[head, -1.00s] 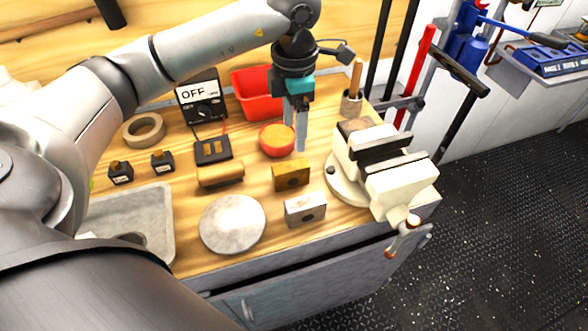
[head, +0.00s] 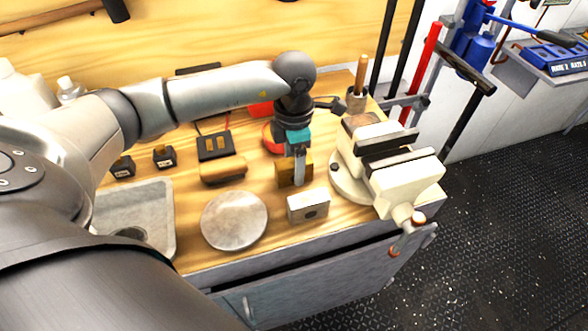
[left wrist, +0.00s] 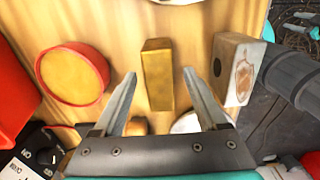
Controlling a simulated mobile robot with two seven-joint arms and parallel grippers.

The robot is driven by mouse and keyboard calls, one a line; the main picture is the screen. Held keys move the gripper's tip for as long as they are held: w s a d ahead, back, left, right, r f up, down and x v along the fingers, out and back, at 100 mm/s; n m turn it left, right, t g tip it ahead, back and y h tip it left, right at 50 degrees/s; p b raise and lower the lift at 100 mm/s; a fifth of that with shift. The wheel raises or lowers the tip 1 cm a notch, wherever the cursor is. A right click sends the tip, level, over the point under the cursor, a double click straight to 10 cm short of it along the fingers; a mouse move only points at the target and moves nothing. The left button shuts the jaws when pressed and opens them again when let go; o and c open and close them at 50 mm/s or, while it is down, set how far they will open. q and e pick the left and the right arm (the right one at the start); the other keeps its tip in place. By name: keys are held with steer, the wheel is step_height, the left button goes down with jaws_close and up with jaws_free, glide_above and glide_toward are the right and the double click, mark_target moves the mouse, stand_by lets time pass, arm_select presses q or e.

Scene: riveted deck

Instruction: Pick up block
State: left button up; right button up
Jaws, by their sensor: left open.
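A brass-coloured block (head: 283,173) stands on the wooden bench, partly hidden behind my left gripper (head: 298,181). A grey metal block with a round hole (head: 308,206) stands just in front of it. My left gripper is open and points down close above the brass block. In the left wrist view the brass block (left wrist: 157,80) lies in line with the gap between the two fingertips, with a gap on each side. The grey block (left wrist: 237,70) is to the right, outside the fingers. I see no contact with either block. My right gripper is not in view.
A cream vise (head: 400,180) stands close to the right of the blocks. A red bowl with orange contents (left wrist: 72,75) is beside the brass block. A round pale disc (head: 234,221), a brown-yellow brush-like piece (head: 223,170) and a grey sink-like tray (head: 150,205) lie to the left.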

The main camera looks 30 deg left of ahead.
arm_select(q)
jaws_close()
stand_by(0.5)
steer(key=shift+r, duration=0.1)
